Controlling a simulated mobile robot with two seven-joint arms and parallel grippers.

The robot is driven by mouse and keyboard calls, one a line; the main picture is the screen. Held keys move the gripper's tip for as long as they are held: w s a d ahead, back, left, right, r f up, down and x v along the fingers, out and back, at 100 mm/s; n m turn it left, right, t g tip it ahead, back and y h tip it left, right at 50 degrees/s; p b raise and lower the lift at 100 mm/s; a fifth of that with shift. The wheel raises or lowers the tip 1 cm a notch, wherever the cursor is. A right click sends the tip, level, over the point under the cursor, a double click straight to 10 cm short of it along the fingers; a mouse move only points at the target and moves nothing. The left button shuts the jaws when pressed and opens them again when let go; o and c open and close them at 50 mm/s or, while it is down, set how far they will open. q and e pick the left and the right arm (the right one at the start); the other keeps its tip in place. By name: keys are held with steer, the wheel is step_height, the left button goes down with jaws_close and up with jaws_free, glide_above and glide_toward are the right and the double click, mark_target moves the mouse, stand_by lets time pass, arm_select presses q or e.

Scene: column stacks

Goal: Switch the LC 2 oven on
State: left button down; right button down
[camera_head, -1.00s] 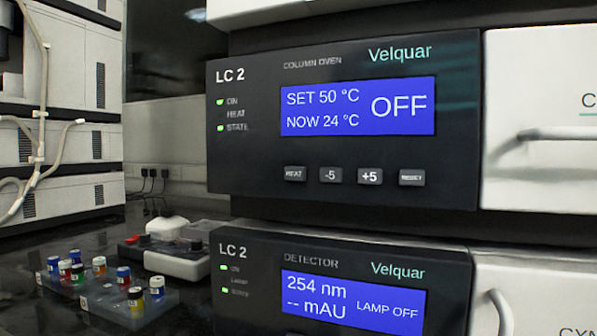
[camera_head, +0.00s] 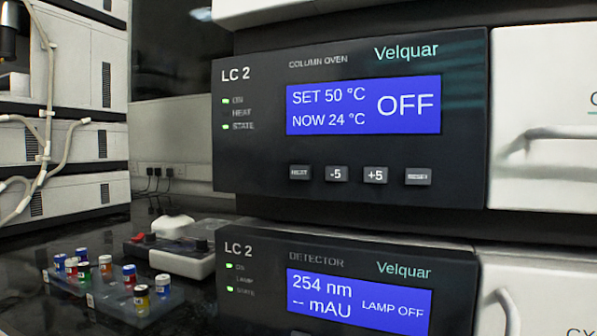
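The LC 2 column oven (camera_head: 260,165) is a dark front panel in the middle of the head view. Its blue display (camera_head: 363,105) reads SET 50 °C, NOW 24 °C and OFF. The ON and STATE lamps glow green; the HEAT lamp looks dark. Below the display sit a HEAT button (camera_head: 300,173), a -5 button (camera_head: 336,174), a +5 button (camera_head: 375,175) and a RESET button (camera_head: 418,177). Neither of my grippers is in view.
The LC 2 detector (camera_head: 262,312) below reads 254 nm, -- mAU, LAMP OFF. A white door with a handle (camera_head: 560,140) is right of the oven. Capped vials (camera_head: 141,297) in racks and a white device (camera_head: 185,258) stand on the dark bench at left. White modules with tubing (camera_head: 80,190) stand far left.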

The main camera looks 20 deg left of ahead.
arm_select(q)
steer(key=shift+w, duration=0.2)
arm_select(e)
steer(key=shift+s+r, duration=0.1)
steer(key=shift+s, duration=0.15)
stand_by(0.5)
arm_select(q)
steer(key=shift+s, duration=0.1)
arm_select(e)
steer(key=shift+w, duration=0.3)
